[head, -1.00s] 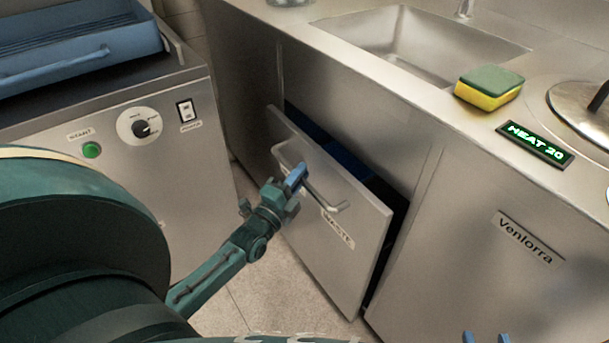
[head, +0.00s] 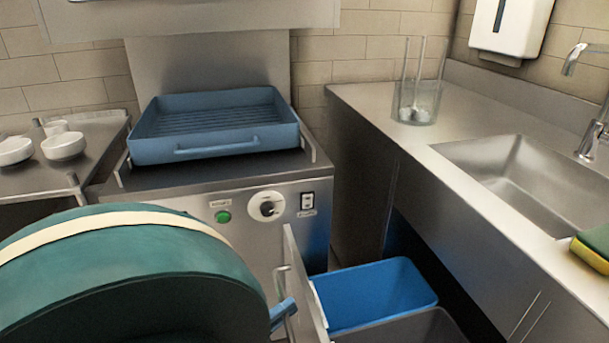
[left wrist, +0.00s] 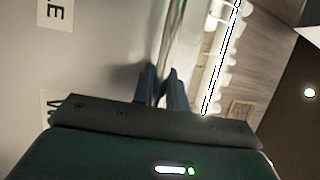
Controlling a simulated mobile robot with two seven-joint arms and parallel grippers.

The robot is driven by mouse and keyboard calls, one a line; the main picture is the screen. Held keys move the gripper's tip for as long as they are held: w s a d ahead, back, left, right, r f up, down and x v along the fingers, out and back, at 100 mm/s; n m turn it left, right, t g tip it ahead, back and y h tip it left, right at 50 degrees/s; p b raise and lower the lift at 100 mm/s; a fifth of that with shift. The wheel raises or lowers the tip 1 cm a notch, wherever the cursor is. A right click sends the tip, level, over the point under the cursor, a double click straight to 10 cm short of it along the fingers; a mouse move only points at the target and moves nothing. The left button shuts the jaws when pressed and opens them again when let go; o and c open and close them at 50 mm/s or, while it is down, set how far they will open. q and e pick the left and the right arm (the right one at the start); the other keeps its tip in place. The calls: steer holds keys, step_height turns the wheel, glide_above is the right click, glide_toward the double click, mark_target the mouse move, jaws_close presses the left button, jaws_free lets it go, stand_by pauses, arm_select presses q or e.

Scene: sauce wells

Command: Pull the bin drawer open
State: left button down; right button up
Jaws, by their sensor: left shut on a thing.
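The bin drawer (head: 303,290) stands well out from the counter, its steel front seen nearly edge-on in the head view. Inside it are a blue bin (head: 375,295) and a grey bin (head: 425,328), the grey one cut off by the lower edge. My left gripper (head: 284,312) is at the drawer's bar handle (head: 282,278), mostly hidden behind my arm. In the left wrist view, the fingers (left wrist: 160,88) are closed around the handle bar (left wrist: 172,40), beside the drawer front with its label. My right gripper is not in view.
A steel appliance (head: 290,235) with a green button and dial stands just behind the drawer, a blue tray (head: 215,125) on top. The counter (head: 440,200) with sink (head: 520,170), glass holder (head: 416,102) and sponge (head: 594,246) is at right.

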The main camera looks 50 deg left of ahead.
arm_select(q)
steer(key=shift+s+a, duration=0.25)
steer(key=shift+s, duration=0.45)
steer(key=c, duration=1.4)
jaws_free()
steer(key=s+f, duration=0.2)
steer(key=s, duration=1.1)
steer(key=shift+f+b, duration=0.2)
steer(key=shift+b, duration=0.1)
steer(key=shift+w, duration=0.1)
